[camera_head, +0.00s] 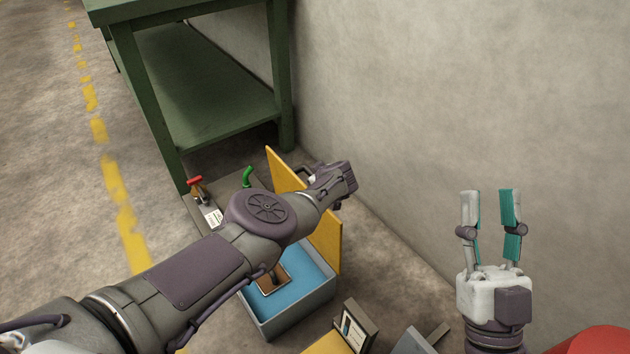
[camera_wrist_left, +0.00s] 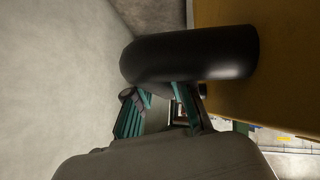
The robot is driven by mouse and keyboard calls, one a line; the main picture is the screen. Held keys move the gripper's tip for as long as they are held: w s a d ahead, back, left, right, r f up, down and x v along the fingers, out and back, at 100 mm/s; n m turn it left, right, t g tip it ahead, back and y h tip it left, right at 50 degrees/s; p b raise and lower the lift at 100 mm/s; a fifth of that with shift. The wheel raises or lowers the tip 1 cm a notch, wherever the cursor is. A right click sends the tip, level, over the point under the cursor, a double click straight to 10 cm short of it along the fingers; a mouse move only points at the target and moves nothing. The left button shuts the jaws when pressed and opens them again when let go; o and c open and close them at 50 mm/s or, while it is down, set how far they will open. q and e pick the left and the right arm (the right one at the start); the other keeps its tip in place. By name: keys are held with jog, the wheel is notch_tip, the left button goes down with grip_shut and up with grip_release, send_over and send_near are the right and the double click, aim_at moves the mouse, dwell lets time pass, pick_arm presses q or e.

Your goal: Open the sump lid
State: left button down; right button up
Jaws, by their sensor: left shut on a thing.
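The yellow sump lid (camera_head: 326,243) stands up steeply on the wall side of a grey sump box (camera_head: 290,318), whose blue inside (camera_head: 303,292) is exposed. In the left wrist view the lid (camera_wrist_left: 285,60) fills the right side, with a thick black handle (camera_wrist_left: 190,54) across the top. My left gripper (camera_head: 318,180) is beyond the lid's upper edge, and its teal fingers (camera_wrist_left: 160,108) are closed at the handle. The exact contact is partly hidden. My left arm covers part of the box and lid. My right gripper (camera_head: 490,198) is open and empty, to the right by the wall.
A green workbench (camera_head: 215,118) stands behind the box. A red-handled valve (camera_head: 195,184) and a green pipe (camera_head: 248,177) are at its foot. A brown item (camera_head: 272,279) lies inside the box. A red rounded object (camera_head: 598,342) is at lower right. The concrete wall is close on the right.

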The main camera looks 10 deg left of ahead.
pick_arm(q)
jog(key=shift+w+a+r, duration=0.1)
jog(key=shift+w+r, duration=0.05)
jog(key=shift+r, duration=0.1)
jog(key=c, duration=1.1)
grip_release()
jog(key=shift+o, duration=0.5)
jog(key=shift+f, duration=0.15)
jog(key=shift+d, duration=0.2)
